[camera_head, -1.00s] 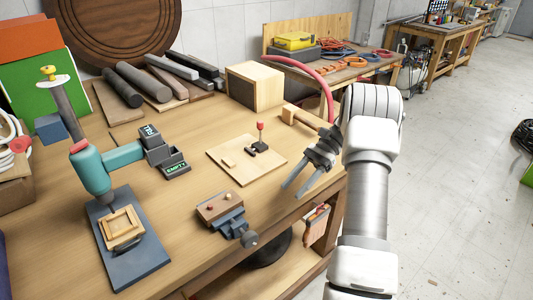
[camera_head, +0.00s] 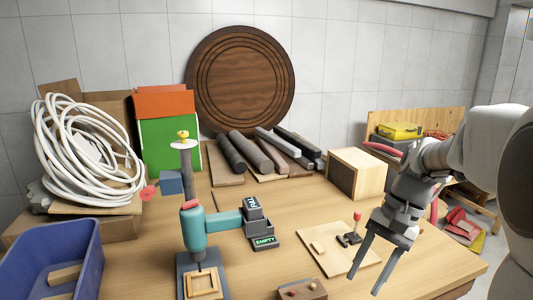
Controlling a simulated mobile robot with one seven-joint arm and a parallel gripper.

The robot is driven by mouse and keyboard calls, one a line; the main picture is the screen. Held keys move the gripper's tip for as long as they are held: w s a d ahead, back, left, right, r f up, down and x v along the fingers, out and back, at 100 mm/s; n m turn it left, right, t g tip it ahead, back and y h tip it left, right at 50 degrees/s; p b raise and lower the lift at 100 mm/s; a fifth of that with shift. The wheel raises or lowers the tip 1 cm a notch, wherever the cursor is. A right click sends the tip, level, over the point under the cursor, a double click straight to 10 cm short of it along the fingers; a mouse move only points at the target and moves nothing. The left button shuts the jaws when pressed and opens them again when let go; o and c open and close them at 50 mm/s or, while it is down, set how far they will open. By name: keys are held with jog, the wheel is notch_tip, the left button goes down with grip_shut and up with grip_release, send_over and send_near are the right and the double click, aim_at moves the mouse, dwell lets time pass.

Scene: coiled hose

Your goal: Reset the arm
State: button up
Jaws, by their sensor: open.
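My gripper (camera_head: 393,264) is at the right of the head view, with two dark fingers pointing down. The fingers are apart with nothing between them. It hangs over the right part of the wooden workbench (camera_head: 345,284), beside a light board (camera_head: 333,256) with a red-tipped toggle clamp (camera_head: 352,232). My arm comes in from the right edge, bent at the elbow. The coiled white hose (camera_head: 85,155) lies at the far left on a cardboard box.
A teal drill press (camera_head: 194,230) stands at the bench's middle. A blue bin (camera_head: 50,262) is at lower left. A wooden block (camera_head: 356,173), dark bars (camera_head: 262,155), green box (camera_head: 170,145) and round wooden disc (camera_head: 240,80) are behind. A small vise (camera_head: 302,290) is at the front.

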jog(key=s+a+r+n+t+h, duration=0.1)
jog(key=s+a+n+t+h, duration=0.1)
jog(key=s, duration=0.4)
jog(key=s+a+r+n+t+h, duration=0.2)
jog(key=s+n+t, duration=0.3)
jog(key=s, duration=0.1)
jog(key=shift+s+a+r+n, duration=0.15)
jog(key=shift+s+a+n, duration=0.15)
jog(key=shift+a, duration=0.1)
